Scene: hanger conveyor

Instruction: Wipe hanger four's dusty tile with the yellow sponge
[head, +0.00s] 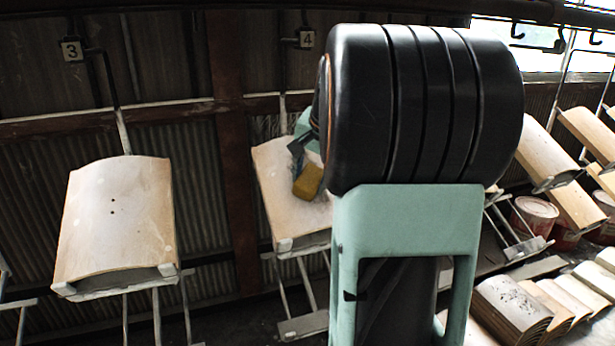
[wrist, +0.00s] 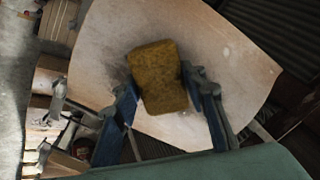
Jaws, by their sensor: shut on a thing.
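The yellow sponge (head: 308,181) is held between the fingers of my gripper (head: 300,150) in front of the tile on hanger four. It also shows in the wrist view (wrist: 158,77), with my gripper's blue fingers (wrist: 165,95) shut on its two sides. Hanger four's tile (head: 273,180) is pale and curved, and part of it is hidden behind my arm. In the wrist view the tile (wrist: 222,60) has greyish dusty smudges around the sponge. The sponge overlaps the tile face; I cannot tell for certain whether they touch. The number 4 tag (head: 306,38) hangs above.
Hanger three's tile (head: 116,220) hangs at the left under its number 3 tag (head: 72,50). More tiles (head: 557,178) hang at the right. Stacked tiles (head: 510,308) and a paint can (head: 534,214) stand below them. My arm blocks the middle of the head view.

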